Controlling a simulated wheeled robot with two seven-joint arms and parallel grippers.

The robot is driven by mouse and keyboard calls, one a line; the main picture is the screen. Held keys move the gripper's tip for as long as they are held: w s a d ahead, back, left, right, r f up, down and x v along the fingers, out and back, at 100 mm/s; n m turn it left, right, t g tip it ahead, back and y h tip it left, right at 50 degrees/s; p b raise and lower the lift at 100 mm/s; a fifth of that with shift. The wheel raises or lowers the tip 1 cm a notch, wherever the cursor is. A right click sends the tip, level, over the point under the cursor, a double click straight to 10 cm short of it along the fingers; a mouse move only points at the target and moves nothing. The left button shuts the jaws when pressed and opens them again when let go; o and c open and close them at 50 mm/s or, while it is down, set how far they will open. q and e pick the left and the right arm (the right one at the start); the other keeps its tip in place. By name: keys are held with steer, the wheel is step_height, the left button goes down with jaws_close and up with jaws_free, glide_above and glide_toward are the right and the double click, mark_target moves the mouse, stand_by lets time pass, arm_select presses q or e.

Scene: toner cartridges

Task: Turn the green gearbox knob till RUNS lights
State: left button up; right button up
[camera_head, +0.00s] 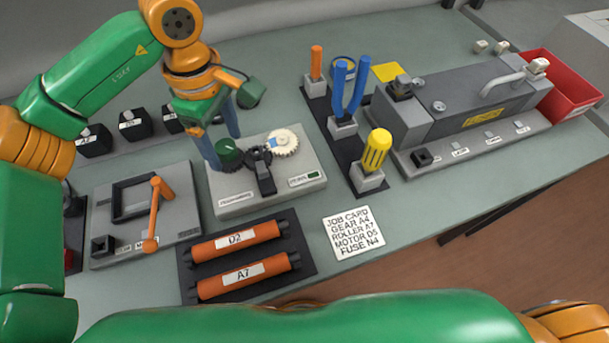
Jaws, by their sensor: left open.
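The gearbox (265,190) is a light grey block with a white gear (282,142), a black lever-like part (263,172) and a round dark green knob (230,155). A small dark green lamp (313,175) beside the right-hand label looks unlit. My left gripper (222,151) comes down from above with its two blue-grey fingers spread apart. One finger is left of the knob and the other is behind it. I cannot tell whether either finger touches the knob. My right gripper is out of view.
A grey fixture with an orange handle (154,210) stands left. Orange rollers (235,240) lie in front, beside a job card (353,232). A tool rack with a yellow screwdriver (376,150), a grey machine (470,105) and a red bin (560,90) are right. Black blocks (135,124) stand behind.

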arm_select(q)
steer(key=n, duration=0.4)
steer(key=shift+n+b, duration=0.3)
steer(key=n, duration=0.2)
steer(key=shift+n, duration=0.3)
steer(key=n, duration=0.4)
steer(key=shift+b, duration=0.4)
steer(key=shift+n, duration=1.2)
steer(key=c, duration=1.1)
steer(key=shift+o, duration=0.2)
steer(key=m, duration=0.3)
steer(key=shift+r+p, duration=0.15)
steer(key=shift+p, duration=0.2)
steer(key=m, duration=0.3)
steer(key=shift+m, duration=0.3)
steer(key=m, duration=0.3)
steer(key=shift+m+p, duration=0.3)
steer(key=shift+p, duration=0.05)
steer(key=m, duration=1)
steer(key=o, duration=1.1)
steer(key=shift+c, duration=0.2)
